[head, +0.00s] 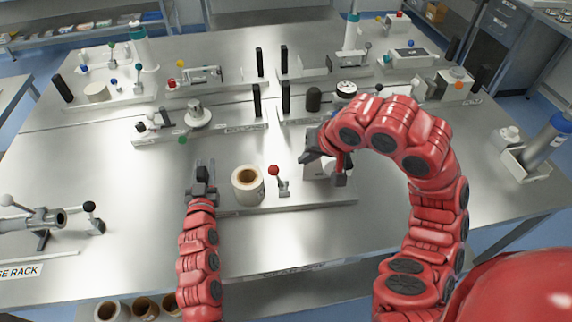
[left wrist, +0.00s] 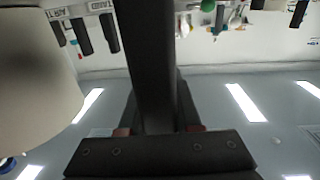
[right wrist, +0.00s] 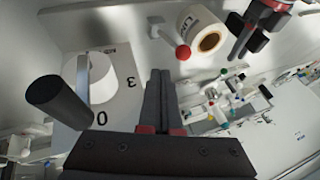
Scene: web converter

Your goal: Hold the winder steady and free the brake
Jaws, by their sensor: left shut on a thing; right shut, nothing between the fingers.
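The winder's pale base plate (head: 235,208) lies on the near part of the bench and carries a cardboard-cored roll (head: 248,180). A red-ball lever (head: 275,171) stands just right of the roll. My left gripper (head: 203,178) is shut on a dark upright post (left wrist: 150,70) left of the roll. The roll fills the left of the left wrist view (left wrist: 35,80). My right gripper (right wrist: 158,85) is shut and empty. In the right wrist view, it is beside a white dial (right wrist: 92,78) with a dark handle (right wrist: 60,102); "0" and "3" are marked on its panel. I cannot tell which part is the brake.
Other stations with dark posts, spools and knobs line the back; one black cylinder (head: 314,99) stands behind my right gripper. A grey clamp-like fixture (head: 40,220) sits at the left. The bench between it and my left arm is clear.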

